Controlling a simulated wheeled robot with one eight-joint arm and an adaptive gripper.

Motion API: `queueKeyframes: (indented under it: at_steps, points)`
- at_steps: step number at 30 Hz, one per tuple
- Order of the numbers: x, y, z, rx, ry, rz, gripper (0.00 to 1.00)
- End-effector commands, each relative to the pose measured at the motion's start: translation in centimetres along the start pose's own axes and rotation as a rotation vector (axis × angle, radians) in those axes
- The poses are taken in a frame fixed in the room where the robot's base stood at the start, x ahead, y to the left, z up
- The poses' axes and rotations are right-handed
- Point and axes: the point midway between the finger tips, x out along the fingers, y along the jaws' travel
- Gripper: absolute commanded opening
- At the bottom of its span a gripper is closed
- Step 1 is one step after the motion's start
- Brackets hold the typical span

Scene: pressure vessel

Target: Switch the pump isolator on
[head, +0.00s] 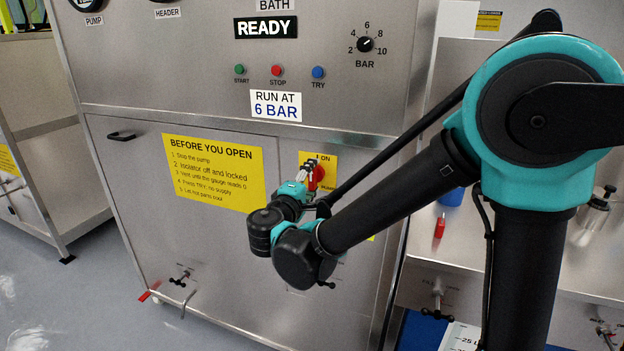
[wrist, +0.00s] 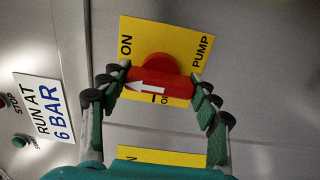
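The pump isolator is a red rotary handle (wrist: 158,83) on a yellow plate (wrist: 190,50) marked ON, OFF and PUMP. In the wrist view its bar lies crosswise, and its white arrow points left, to the side of the plate where ON is printed. The OFF mark is partly hidden below the bar. My gripper (wrist: 158,82) has one finger at each end of the bar, seemingly touching both ends. In the head view my gripper (head: 306,176) is at the red handle (head: 318,175) and hides part of it and the plate.
A yellow "BEFORE YOU OPEN" sign (head: 214,172) is on the panel left of the isolator. Above are the start, stop and try buttons (head: 277,70), a "RUN AT 6 BAR" label (head: 276,105) and a BAR knob (head: 366,44). A valve (head: 181,279) is low down. Clear floor lies left.

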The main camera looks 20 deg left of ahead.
Motion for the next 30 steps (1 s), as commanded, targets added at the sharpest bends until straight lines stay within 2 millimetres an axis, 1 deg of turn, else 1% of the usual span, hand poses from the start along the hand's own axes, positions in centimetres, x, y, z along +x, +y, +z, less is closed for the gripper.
queueKeyframes:
  at_steps: [1, 5, 14, 17, 20, 30]
  points:
    - [0.0, -0.1, 0.1, 0.002, -0.001, -0.002, 0.66]
    - [0.0, -0.1, 0.1, 0.001, -0.001, -0.002, 0.82]
    - [-0.1, 0.0, 0.0, 0.0, 0.0, -0.001, 0.83]
    - [-0.5, 0.0, 0.0, 0.0, 0.001, -0.001, 0.83]
    - [-1.7, 0.0, -0.1, 0.0, 0.003, -0.001, 0.83]
    - [-8.3, 0.0, -0.1, 0.0, 0.005, -0.001, 0.83]
